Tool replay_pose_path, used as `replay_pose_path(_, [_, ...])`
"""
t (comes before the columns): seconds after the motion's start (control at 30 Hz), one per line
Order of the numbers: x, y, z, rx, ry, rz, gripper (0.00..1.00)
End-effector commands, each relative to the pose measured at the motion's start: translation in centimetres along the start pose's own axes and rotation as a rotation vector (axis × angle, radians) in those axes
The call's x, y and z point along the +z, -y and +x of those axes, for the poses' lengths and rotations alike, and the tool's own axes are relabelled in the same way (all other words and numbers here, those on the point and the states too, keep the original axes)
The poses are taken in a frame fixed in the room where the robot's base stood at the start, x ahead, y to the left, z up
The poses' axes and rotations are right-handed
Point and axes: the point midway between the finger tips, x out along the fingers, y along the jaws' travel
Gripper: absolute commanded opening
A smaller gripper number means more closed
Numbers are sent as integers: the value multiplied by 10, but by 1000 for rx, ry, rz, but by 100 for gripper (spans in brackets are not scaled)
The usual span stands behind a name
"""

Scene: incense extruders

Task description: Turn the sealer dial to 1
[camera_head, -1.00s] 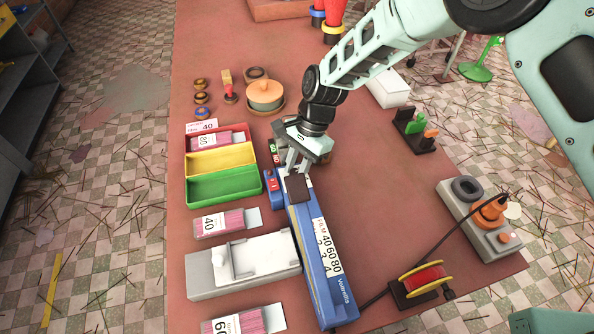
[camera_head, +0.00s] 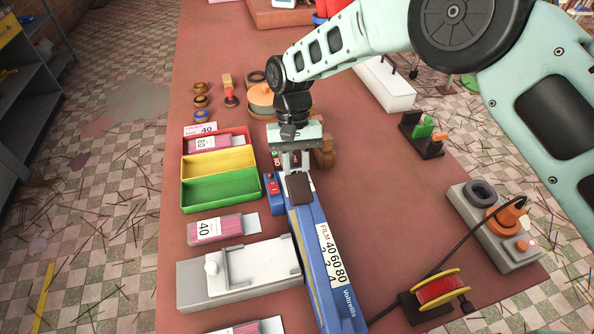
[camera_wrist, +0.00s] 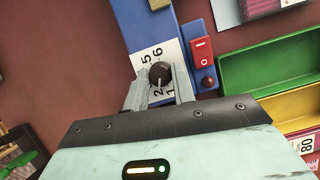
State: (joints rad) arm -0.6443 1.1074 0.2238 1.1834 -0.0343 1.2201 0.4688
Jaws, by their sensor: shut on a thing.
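The sealer (camera_head: 322,262) is a long blue machine with a dark pad and a printed film chart on its top. Its dark round dial (camera_wrist: 160,73) sits on a white number plate (camera_wrist: 146,81) at one end, with 5, 6, 2 and 1 readable around it. A pale mark on the dial points to the gripper's side, near the 2; its exact setting is hard to tell. My gripper (camera_wrist: 161,80) is shut on the dial, one finger on each side. In the head view my gripper (camera_head: 292,166) hides the dial at the sealer's far end.
A red rocker switch (camera_wrist: 202,50) on a blue block lies close beside the sealer. Red, yellow and green trays (camera_head: 221,188) stand to the left. A lidded orange pot (camera_head: 262,100) is behind. The table right of the sealer (camera_head: 390,220) is mostly clear.

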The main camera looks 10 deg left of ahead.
Motion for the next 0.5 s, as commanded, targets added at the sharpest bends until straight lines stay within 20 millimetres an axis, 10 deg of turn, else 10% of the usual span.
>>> replay_pose_path(0.5, [0, 3, -1, 162, -4, -391, 3])
